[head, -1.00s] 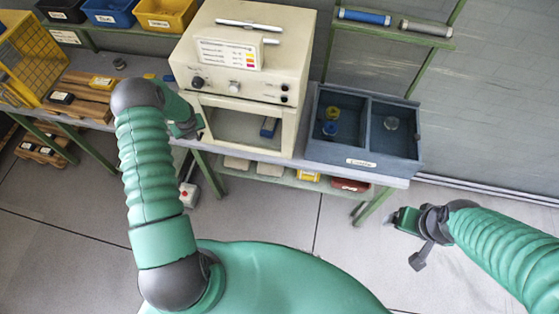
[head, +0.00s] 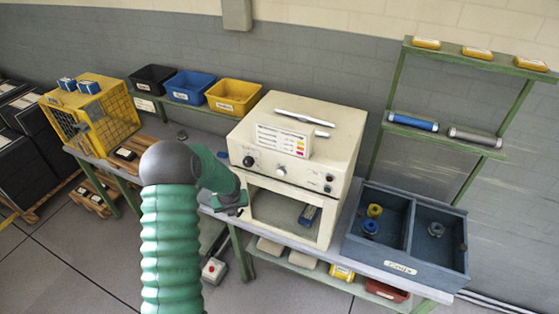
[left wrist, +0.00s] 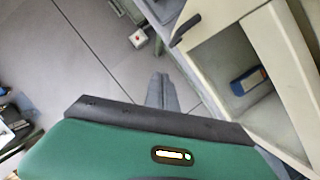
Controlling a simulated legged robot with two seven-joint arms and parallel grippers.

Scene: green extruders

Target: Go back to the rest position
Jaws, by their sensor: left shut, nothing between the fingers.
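My left gripper (head: 232,200) is at the end of the green arm in the head view, in front of the left side of the cream machine, close to the bench edge. In the left wrist view its fingers (left wrist: 161,92) are together with nothing between them, above the floor beside the machine's open compartment. My right arm and gripper do not show in either current view.
The cream machine (head: 293,140) stands on the bench, with a blue item (head: 308,215) in its lower opening. A blue-grey two-compartment box (head: 405,264) stands to its right. A yellow cage (head: 112,118) and several bins stand left. A red-button box (head: 214,270) is on the floor.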

